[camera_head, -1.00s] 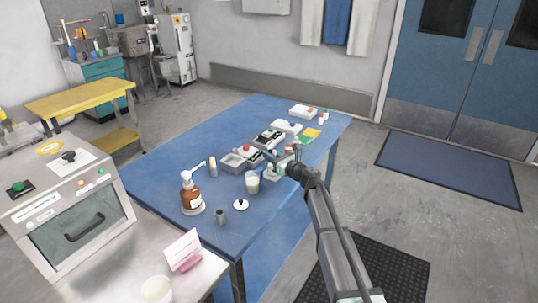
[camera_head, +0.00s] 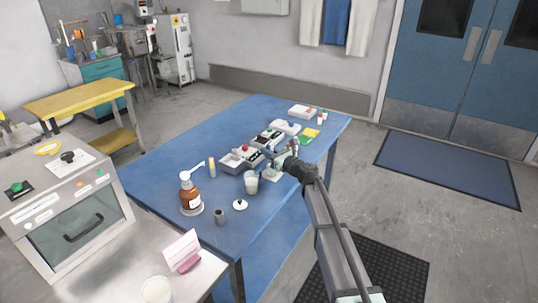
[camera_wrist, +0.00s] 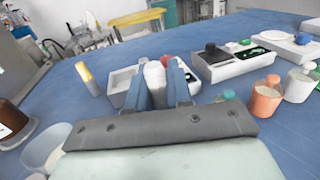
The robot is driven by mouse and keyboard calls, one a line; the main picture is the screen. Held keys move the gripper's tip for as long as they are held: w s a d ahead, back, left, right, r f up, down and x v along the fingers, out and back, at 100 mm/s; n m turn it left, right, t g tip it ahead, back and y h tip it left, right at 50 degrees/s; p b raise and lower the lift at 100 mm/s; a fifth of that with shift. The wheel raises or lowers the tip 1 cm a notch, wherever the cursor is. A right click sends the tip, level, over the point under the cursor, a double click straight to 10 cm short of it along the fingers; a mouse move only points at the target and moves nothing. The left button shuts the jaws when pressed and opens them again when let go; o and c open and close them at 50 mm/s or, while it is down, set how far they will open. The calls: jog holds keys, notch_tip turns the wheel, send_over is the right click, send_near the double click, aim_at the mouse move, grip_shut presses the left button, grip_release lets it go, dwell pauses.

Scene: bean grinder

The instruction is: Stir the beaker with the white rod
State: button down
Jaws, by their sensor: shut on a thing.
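My gripper (camera_wrist: 160,75) is shut on a white, round-ended thing (camera_wrist: 154,74), which looks like the white rod. Most of it is hidden by the fingers and the gripper body. In the head view my gripper (camera_head: 279,157) is above the right side of the blue table, and the rod is too small to make out. The beaker (camera_head: 251,183) stands upright with pale contents, to the left of and nearer than my gripper. A pale cup-like rim at the lower left of the wrist view (camera_wrist: 45,148) looks like the beaker, partly hidden by my gripper.
A grey tray (camera_head: 233,163) and scales are behind.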

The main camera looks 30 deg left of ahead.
jog(key=shift+r, duration=2.3)
jog(key=shift+r, duration=0.15)
notch_tip(320, 180, up, 5)
jog(key=shift+f, duration=0.15)
